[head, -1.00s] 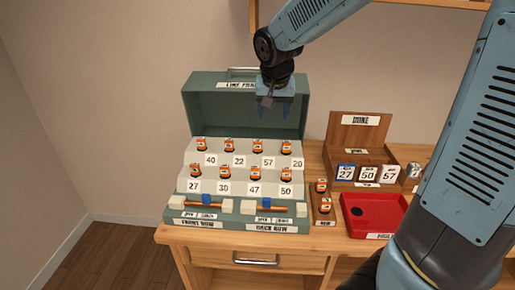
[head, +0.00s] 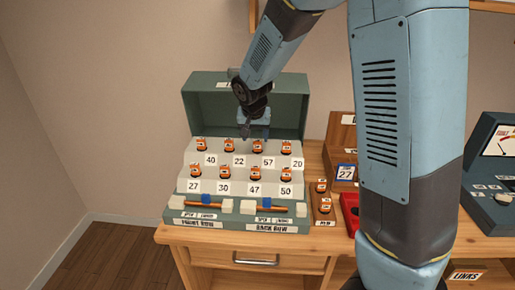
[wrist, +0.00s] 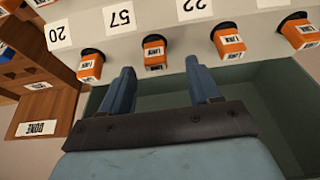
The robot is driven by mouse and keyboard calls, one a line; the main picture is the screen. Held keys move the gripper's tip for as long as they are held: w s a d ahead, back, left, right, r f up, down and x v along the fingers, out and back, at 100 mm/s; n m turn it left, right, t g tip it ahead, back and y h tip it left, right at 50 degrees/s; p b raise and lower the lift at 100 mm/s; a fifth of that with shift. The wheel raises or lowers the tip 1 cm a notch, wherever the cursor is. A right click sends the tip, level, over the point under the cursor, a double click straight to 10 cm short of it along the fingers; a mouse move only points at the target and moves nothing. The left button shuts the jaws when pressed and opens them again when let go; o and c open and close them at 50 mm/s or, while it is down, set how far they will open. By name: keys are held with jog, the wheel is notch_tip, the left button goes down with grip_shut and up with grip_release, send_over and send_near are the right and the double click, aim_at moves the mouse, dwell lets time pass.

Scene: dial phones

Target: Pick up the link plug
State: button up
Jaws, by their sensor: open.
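Several orange link plugs sit in two rows on the grey stepped face of an open green case (head: 193,110). The back-row plugs stand over labels 40, 22, 57 (head: 257,146) and 20; the front-row plugs over 27, 30, 47 and 50. My gripper (head: 254,134) is open and empty, pointing down just above and behind the back row near 22 and 57. In the wrist view my fingers (wrist: 160,68) reach toward the plug by label 57 (wrist: 154,50), which shows in the gap beyond their tips. The plug by label 22 (wrist: 228,40) lies to the right.
A small wooden rack (head: 322,205) with two more orange plugs stands right of the case. My arm link hides most of a red tray (head: 350,212) and part of a wooden stand (head: 341,130). A dark meter box (head: 492,170) is at far right. The case's raised lid stands behind my gripper.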

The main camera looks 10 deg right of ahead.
aim_at(257, 141)
jog(key=x, duration=0.4)
jog(key=shift+w+d, duration=0.2)
jog(key=shift+d, duration=0.15)
jog(key=shift+w+f, duration=0.25)
jog(key=shift+f, duration=0.35)
jog(key=c, duration=0.9)
